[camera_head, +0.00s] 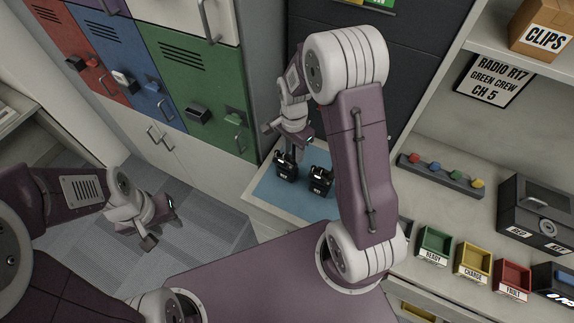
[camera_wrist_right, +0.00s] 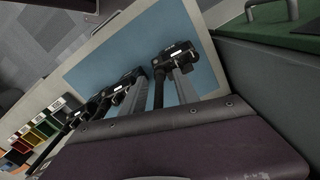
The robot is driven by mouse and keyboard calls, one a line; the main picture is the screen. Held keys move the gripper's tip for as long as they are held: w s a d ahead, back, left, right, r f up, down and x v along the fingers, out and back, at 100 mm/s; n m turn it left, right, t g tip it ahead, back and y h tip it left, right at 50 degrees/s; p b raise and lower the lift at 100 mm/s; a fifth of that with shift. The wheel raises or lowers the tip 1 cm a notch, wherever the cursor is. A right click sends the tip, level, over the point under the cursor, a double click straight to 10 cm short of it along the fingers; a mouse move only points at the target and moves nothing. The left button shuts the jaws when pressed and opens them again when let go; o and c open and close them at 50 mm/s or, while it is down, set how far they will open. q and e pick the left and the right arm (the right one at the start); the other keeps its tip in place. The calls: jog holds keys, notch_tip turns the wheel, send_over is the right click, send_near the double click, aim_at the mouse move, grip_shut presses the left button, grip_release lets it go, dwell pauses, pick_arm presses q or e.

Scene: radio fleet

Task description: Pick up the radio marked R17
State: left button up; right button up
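Black radios stand on a blue mat (camera_head: 262,185). One radio (camera_head: 286,166) is below my right gripper (camera_head: 289,136), and another radio (camera_head: 320,181) stands just right of it. Their small white labels are too small to read, so I cannot tell which is R17. My right gripper looks open, its fingers spread above the left radio near its antenna. In the right wrist view, radios (camera_wrist_right: 173,54) show beyond the grey fingers, with more toward the left (camera_wrist_right: 62,113). My arm hides part of the mat. My left gripper (camera_head: 160,224) is open and empty over the floor.
A sign (camera_head: 492,80) reads "RADIO R17 GREEN CREW CH 5". Red, blue and green lockers (camera_head: 195,85) stand at the left. Trays marked READY (camera_head: 435,241), CHARGE (camera_head: 472,259) and FAULT (camera_head: 512,275) sit at the right, near a black box (camera_head: 537,208).

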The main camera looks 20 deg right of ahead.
grip_shut()
dwell(1.3)
